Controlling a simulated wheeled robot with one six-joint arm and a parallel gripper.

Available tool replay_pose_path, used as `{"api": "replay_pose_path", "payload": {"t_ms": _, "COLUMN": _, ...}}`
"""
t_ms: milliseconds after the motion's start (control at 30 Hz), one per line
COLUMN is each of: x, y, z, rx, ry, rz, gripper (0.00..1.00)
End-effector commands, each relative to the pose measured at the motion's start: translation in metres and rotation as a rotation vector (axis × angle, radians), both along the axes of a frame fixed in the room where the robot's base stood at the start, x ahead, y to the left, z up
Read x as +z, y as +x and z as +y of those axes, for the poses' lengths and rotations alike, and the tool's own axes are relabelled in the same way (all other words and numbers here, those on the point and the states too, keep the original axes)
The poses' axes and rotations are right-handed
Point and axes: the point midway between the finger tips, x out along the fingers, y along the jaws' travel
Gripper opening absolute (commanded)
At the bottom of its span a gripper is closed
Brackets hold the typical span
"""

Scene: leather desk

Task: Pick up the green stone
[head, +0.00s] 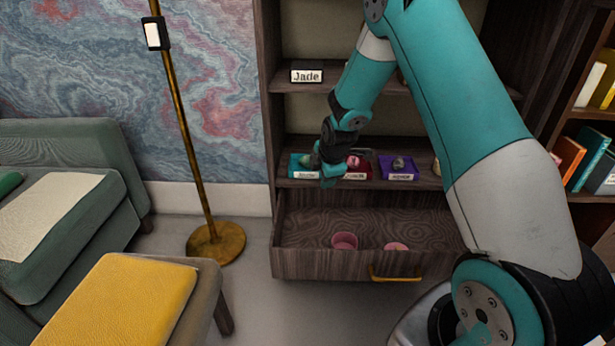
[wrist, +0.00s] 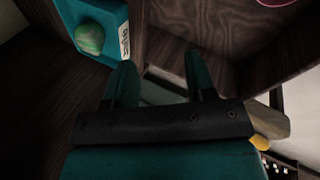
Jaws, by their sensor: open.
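The green stone (wrist: 89,38) lies in a teal tray (wrist: 62,8) with a white label, at the upper left of the wrist view. In the head view the teal tray (head: 297,174) is on the shelf above the open drawer, and the green stone (head: 306,160) shows partly beside my gripper. My gripper (wrist: 158,72) is open with nothing between its fingers. In the head view my gripper (head: 331,178) is in front of the shelf edge, at the right side of the teal tray.
A red tray (head: 357,171) and a purple tray (head: 398,172), each with a stone, stand to the right on the same shelf. The open drawer (head: 300,264) below holds a pink cup (head: 344,241) and another pink item (head: 396,247). A "Jade" sign (head: 306,75) stands on the shelf above.

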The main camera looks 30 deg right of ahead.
Motion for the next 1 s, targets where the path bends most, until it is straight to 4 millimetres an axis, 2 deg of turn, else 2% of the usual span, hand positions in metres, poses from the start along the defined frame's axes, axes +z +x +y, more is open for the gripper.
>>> {"api": "replay_pose_path", "payload": {"t_ms": 33, "x": -0.006, "y": 0.005, "z": -0.003, "rx": 0.005, "ry": -0.007, "rz": -0.002, "gripper": 0.50}}
{"api": "replay_pose_path", "payload": {"t_ms": 400, "x": -0.005, "y": 0.071, "z": -0.017, "rx": 0.007, "ry": -0.008, "rz": -0.001, "gripper": 0.50}}
{"api": "replay_pose_path", "payload": {"t_ms": 667, "x": -0.004, "y": 0.088, "z": -0.020, "rx": 0.007, "ry": -0.007, "rz": 0.001, "gripper": 0.50}}
{"api": "replay_pose_path", "payload": {"t_ms": 900, "x": -0.005, "y": 0.119, "z": -0.026, "rx": 0.007, "ry": -0.007, "rz": -0.001, "gripper": 0.50}}
{"api": "replay_pose_path", "payload": {"t_ms": 1000, "x": -0.024, "y": 0.123, "z": -0.027, "rx": 0.007, "ry": -0.006, "rz": 0.003, "gripper": 0.50}}
